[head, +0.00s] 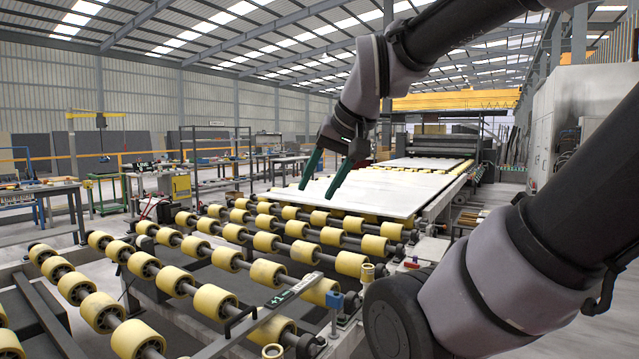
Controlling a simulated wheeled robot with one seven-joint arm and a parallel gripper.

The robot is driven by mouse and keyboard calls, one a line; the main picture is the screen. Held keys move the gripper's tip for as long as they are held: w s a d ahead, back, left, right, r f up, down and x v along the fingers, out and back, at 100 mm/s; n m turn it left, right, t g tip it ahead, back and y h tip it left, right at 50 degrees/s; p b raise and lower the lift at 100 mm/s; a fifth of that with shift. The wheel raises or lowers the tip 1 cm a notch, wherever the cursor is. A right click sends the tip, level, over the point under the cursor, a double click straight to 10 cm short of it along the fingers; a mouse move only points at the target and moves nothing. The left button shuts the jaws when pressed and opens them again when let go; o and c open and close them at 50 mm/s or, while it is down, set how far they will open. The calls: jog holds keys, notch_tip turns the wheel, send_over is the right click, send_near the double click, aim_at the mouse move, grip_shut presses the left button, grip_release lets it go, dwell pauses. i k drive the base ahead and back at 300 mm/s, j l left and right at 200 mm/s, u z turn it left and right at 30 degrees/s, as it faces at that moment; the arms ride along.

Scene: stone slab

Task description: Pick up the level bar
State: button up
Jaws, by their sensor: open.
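The level bar, a long grey bar (278,299) with a green and pale marking and a black handle, lies slantwise at the bottom middle, by the near rollers. Its near end reaches the bottom edge of the picture. My gripper (317,191) hangs from the arm at the upper middle, with two dark green fingers apart and nothing between them. It points down and appears in front of the pale stone slab (400,187), well above and beyond the bar in the picture. I cannot tell its height over the slab.
Rows of yellow rollers (267,272) fill the near left and middle. Small blue and brass fittings (335,299) stand right of the bar. A work table (45,188) is at the left, a white cabinet (557,120) at the right. The air above the rollers is clear.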

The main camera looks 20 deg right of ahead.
aim_at(217, 349)
jog(key=l+u, duration=0.4)
jog(key=l, duration=1)
jog(key=i+l+u, duration=0.25)
jog(key=i+l, duration=0.15)
jog(key=l, duration=0.15)
